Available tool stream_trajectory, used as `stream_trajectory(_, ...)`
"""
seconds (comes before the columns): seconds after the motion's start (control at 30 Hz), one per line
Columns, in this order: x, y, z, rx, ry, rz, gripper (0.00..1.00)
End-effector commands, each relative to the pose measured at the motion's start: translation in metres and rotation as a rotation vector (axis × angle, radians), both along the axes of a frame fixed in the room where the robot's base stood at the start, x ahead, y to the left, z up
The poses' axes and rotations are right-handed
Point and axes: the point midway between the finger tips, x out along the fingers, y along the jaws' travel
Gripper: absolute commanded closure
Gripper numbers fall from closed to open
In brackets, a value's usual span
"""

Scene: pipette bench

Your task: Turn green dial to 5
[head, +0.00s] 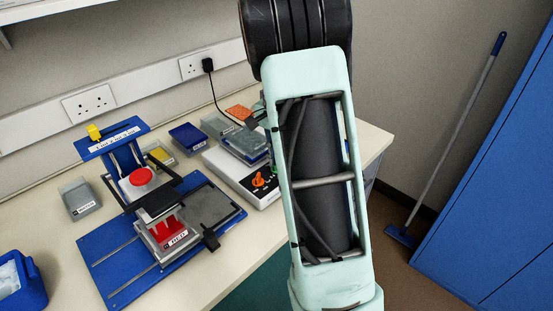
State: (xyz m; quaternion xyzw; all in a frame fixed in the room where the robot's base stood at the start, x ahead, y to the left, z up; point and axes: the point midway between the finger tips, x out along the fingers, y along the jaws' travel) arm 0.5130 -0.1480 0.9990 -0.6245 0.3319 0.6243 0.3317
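A white control box (225,172) sits on the bench, partly hidden behind my arm. An orange dial (260,181) stands on its dark front panel. A small green bit (274,170) shows just right of the orange dial, at the edge of my arm; it may be part of the green dial. Its pointer and number marks cannot be read. My arm covers the right part of the box. My gripper cannot be made out in the head view.
A blue-based press rig with a red button (141,176) fills the bench's left. Grey and blue trays (187,137) stand behind it. A black cable runs from the wall plug (207,65) towards the box. The bench's right end (371,140) looks clear.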

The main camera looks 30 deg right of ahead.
Motion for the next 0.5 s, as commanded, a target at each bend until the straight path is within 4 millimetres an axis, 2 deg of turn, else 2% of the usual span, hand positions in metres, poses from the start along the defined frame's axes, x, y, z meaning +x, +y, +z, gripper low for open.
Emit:
stream_trajectory(0.03,0.0011,-0.0006,0.0013,-0.001,-0.004,-0.001,0.87)
stream_trajectory(0.13,0.0008,-0.0004,0.0010,-0.001,-0.003,0.000,0.76)
stream_trajectory(0.4,0.0002,-0.0001,0.0008,0.000,-0.001,0.001,0.76)
stream_trajectory(0.5,0.0008,-0.0002,0.0065,-0.001,-0.003,0.001,0.76)
